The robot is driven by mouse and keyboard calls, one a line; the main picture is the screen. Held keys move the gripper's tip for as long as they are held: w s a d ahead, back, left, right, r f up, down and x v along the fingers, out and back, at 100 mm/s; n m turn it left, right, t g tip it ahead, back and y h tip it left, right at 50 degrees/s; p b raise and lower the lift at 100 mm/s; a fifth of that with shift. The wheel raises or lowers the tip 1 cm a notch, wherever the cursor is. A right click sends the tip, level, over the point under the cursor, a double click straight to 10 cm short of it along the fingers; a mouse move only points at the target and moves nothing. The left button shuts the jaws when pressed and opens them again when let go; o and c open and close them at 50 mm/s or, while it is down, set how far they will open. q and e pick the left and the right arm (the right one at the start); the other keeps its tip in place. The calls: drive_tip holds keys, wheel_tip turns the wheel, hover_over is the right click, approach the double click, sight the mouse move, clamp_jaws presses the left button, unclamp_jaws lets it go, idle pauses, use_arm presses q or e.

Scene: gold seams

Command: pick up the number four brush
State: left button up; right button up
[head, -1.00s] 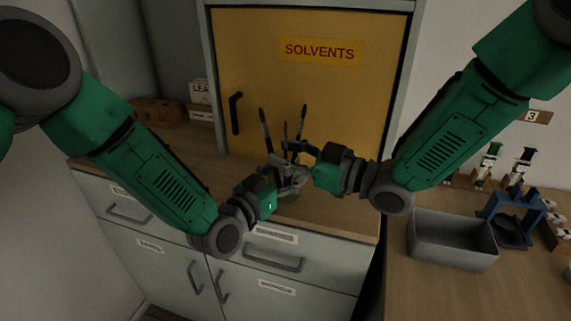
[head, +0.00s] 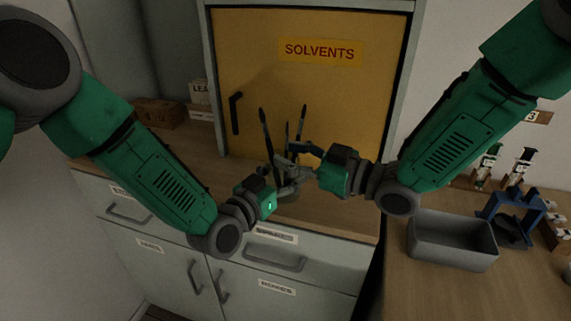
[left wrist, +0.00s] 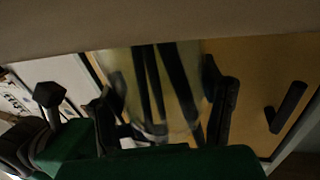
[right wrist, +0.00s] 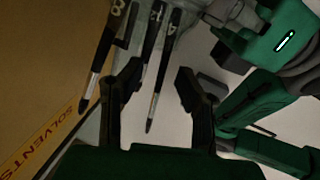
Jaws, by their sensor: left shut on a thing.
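A clear jar (left wrist: 160,90) holds several dark brushes, handles leaning apart. My left gripper (head: 278,184) is shut around the jar, whose glass shows between its fingers in the left wrist view. In the right wrist view, the number four brush (right wrist: 163,65) has a black handle marked 4, a pale metal band and a dark tip. Brushes marked 12 (right wrist: 150,38) and 8 (right wrist: 102,55) stand left of it. My right gripper (right wrist: 160,95) is open, with the number four brush seen between its fingers. It also shows beside the brushes in the head view (head: 302,156).
A yellow SOLVENTS cabinet door (head: 345,100) stands close behind the brushes. A grey bin (head: 452,240) and a blue stand (head: 513,212) are on the wooden bench at right. Wooden boxes (head: 158,113) sit at the back left. Counter around the jar is mostly clear.

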sight(286, 156)
drive_tip(key=s+d+m, duration=0.3)
drive_tip(key=d+m, duration=0.2)
drive_tip(key=m, duration=1.3)
drive_tip(key=s+d+m, duration=0.3)
drive_tip(key=d+m, duration=0.2)
drive_tip(key=m, duration=1.3)
drive_tip(key=x, duration=0.7)
drive_tip(key=shift+w+a+f, duration=0.1)
drive_tip(key=shift+f, duration=0.1)
drive_tip(key=shift+w+x, duration=0.25)
drive_tip(key=shift+x, duration=2.3)
drive_tip(key=shift+f, duration=0.15)
clamp_jaws()
